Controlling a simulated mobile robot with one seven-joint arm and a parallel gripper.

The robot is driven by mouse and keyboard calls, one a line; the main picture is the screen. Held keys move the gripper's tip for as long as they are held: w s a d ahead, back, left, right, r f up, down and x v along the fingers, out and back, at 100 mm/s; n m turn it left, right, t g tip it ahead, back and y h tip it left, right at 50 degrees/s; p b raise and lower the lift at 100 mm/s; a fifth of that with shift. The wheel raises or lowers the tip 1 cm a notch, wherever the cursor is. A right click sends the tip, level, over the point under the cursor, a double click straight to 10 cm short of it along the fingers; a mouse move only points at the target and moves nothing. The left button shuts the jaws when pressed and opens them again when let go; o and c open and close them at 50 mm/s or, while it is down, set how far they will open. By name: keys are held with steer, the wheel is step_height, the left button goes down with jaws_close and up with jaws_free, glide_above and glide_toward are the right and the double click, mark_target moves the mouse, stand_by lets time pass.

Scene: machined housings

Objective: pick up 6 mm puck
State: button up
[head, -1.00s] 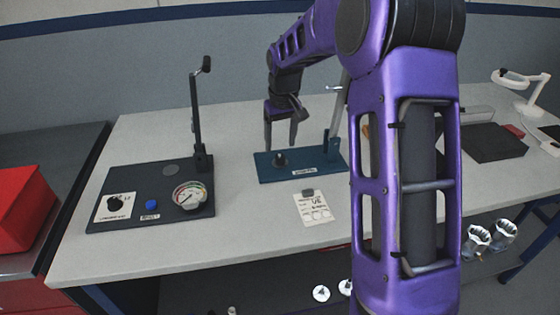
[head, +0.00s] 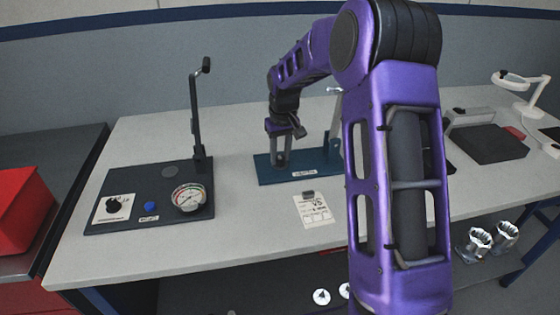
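My gripper (head: 281,163) points down at the blue fixture base (head: 263,175), at the spot where a small dark round piece stood. That piece is now hidden by the fingers, and I cannot tell whether they touch it or are shut on it. No label on it can be read, so I cannot confirm that it is the 6 mm puck. A printed card (head: 316,212) lies in front of the base, with a small dark grey block (head: 308,194) at its top edge.
A dark gauge panel (head: 130,220) with a dial (head: 188,198), a blue button (head: 150,206) and an upright lever (head: 196,120) stands at the left. A dark flat box (head: 488,144) and a white lamp (head: 522,90) are at the right. The bench (head: 240,235) is clear in front.

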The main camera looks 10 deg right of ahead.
jaws_close()
steer(key=shift+r, duration=0.1)
